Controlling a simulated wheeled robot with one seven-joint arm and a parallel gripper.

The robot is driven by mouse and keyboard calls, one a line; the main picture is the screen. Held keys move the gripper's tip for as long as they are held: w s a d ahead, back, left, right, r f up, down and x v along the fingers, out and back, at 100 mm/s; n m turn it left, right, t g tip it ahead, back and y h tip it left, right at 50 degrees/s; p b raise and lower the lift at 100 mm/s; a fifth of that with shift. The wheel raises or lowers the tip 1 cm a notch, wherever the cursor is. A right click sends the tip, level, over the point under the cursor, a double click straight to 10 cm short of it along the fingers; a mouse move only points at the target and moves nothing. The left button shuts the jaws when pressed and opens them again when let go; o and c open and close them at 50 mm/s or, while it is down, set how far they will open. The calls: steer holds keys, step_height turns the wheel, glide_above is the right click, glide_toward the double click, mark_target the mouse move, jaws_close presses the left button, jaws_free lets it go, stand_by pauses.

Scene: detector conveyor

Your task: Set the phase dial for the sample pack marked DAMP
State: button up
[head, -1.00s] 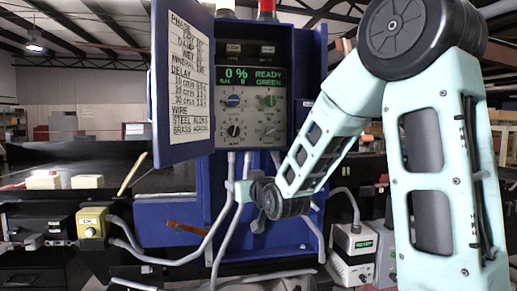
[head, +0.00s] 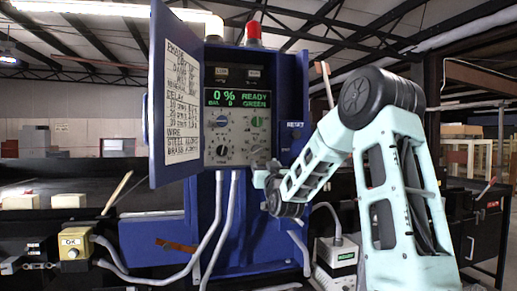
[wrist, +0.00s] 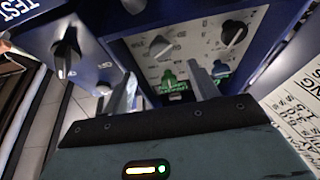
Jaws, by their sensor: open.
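The dial panel (head: 238,128) is inside an open blue cabinet. Its display (head: 238,98) reads 0 %, READY, GREEN. Several dials sit below: a blue one (head: 224,131), a green one (head: 257,121) and a dark one (head: 221,150). Their labels are too small to read, so I cannot tell which is phase. My gripper (head: 262,174) is at the panel's lower right corner; in the wrist view (wrist: 161,70) its open, empty fingers point at the panel. A dark knob (wrist: 236,34) and a grey knob (wrist: 162,45) lie beyond them. No pack marked DAMP is legible.
The cabinet door (head: 180,95) stands open at left with a printed card (head: 183,100) headed PHASE. A side knob (wrist: 66,50) is near a TEST label. Pale blocks (head: 20,202) lie at left. A yellow box (head: 75,244) and grey cables are below.

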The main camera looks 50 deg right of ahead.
mark_target(258, 151)
steer(key=p+x, duration=0.3)
steer(key=x, duration=0.5)
steer(key=shift+w, duration=0.15)
steer(key=c, duration=1)
